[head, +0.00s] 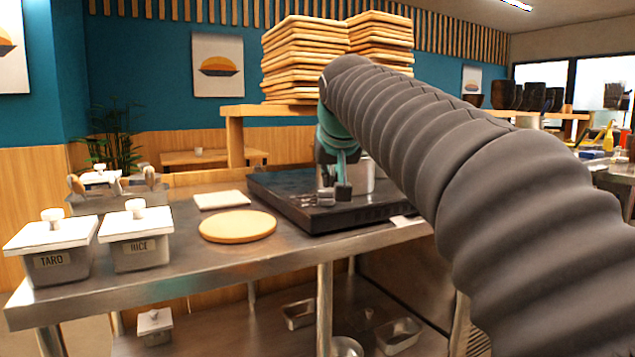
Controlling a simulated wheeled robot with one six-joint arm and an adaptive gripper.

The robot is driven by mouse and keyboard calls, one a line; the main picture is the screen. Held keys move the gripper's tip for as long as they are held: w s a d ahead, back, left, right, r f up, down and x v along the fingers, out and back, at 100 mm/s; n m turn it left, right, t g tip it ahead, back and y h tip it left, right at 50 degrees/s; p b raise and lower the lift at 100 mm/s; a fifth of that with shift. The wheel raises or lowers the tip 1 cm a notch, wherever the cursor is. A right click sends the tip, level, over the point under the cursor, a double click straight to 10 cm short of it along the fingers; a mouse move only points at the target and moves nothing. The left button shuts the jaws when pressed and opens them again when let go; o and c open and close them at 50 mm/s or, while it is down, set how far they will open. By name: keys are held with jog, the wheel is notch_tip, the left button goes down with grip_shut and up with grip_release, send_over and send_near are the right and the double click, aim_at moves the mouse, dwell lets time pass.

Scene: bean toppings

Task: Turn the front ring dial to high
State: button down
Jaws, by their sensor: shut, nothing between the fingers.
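The black stove (290,203) sits on the metal counter, near its right end. My gripper (335,196) reaches down over the stove's front part, with its fingertips low near the stove's front edge. It is shut with nothing between its fingers. The front ring dial cannot be made out; it is too small or hidden by my gripper. I cannot tell whether my fingertips touch it. A grey metal pot (367,178) stands on the stove, partly hidden behind my gripper.
A round wooden board (238,226) and a white square board (222,200) lie left of the stove. Lidded containers marked TARO (52,265) and RICE (139,254) stand at the counter's left. Stacked wooden trays (300,62) rest on a shelf behind.

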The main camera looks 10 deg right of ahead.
aim_at(323, 199)
jog(key=x, duration=0.6)
jog(key=w+r+x, duration=0.1)
jog(key=x, duration=0.3)
jog(key=shift+w+d, duration=0.1)
jog(key=shift+w, duration=0.8)
jog(key=shift+p, duration=0.35)
